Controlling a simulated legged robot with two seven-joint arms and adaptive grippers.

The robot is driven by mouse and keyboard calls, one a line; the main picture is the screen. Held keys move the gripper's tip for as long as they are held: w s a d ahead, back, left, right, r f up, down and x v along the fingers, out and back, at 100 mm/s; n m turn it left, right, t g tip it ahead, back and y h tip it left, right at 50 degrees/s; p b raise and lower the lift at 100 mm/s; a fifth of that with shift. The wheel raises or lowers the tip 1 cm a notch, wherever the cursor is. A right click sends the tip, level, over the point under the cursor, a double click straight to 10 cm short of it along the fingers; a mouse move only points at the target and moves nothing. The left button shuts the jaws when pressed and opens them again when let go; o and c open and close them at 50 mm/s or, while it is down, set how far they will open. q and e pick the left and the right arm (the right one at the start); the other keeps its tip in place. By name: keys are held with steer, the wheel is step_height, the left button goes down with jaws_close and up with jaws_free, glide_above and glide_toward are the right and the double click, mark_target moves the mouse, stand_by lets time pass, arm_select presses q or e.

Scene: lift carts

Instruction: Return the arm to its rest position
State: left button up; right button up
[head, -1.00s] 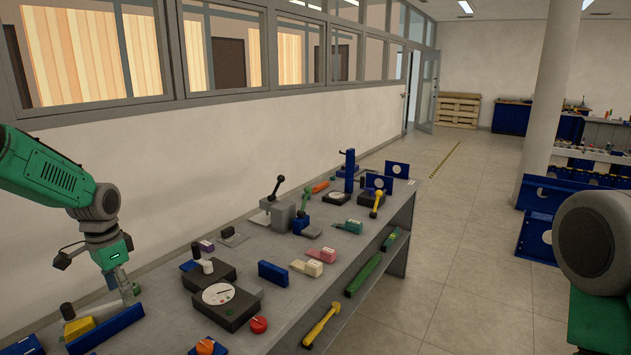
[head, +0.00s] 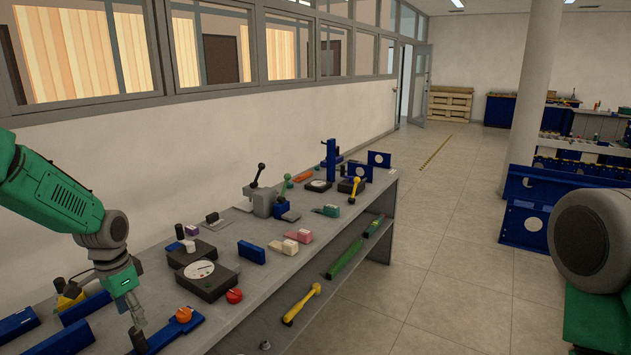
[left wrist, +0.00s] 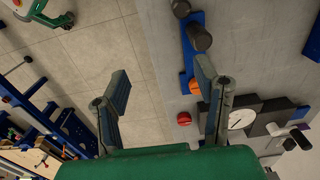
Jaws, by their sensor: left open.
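My left arm comes in from the left in the head view. Its gripper (head: 135,318) hangs fingers down over the near part of the workbench (head: 262,312), just left of an orange knob (head: 183,314) on a blue plate. In the left wrist view the two fingers of the left gripper (left wrist: 162,95) are spread apart with nothing between them. One finger is over the floor and the other over the bench top. My right gripper is not visible; only part of my right arm shows at the right edge of the head view.
Black boxes, one with a white dial (head: 199,270), a red knob (head: 234,296), a blue block (head: 251,252) and lever fixtures (head: 262,200) stand on the bench. A lower shelf holds a yellow-handled tool (head: 301,305). The floor right of the bench (head: 430,260) is clear.

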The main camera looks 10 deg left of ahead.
arm_select(q)
steer(key=s+d+f+n+b, duration=0.1)
steer(key=s+d+f+b, duration=0.2)
steer(key=f, duration=0.4)
steer(key=s+d+f+b, duration=0.1)
steer(key=s+d+f, duration=0.3)
steer(key=s+f, duration=0.2)
steer(key=s+d+f+n+b, duration=0.1)
steer(key=s+d+f+b, duration=0.2)
steer(key=f, duration=0.4)
steer(key=s+d+f+n+b, duration=0.1)
steer(key=s+f, duration=0.1)
steer(key=s, duration=0.5)
steer(key=s+d+f+n+b, duration=0.1)
steer(key=s+d+f+b, duration=0.1)
steer(key=s, duration=0.6)
steer(key=s+d+f+b, duration=0.2)
steer(key=s+f, duration=0.2)
steer(key=s, duration=0.4)
steer(key=shift+d+f+n, duration=0.25)
steer(key=shift+n, duration=0.15)
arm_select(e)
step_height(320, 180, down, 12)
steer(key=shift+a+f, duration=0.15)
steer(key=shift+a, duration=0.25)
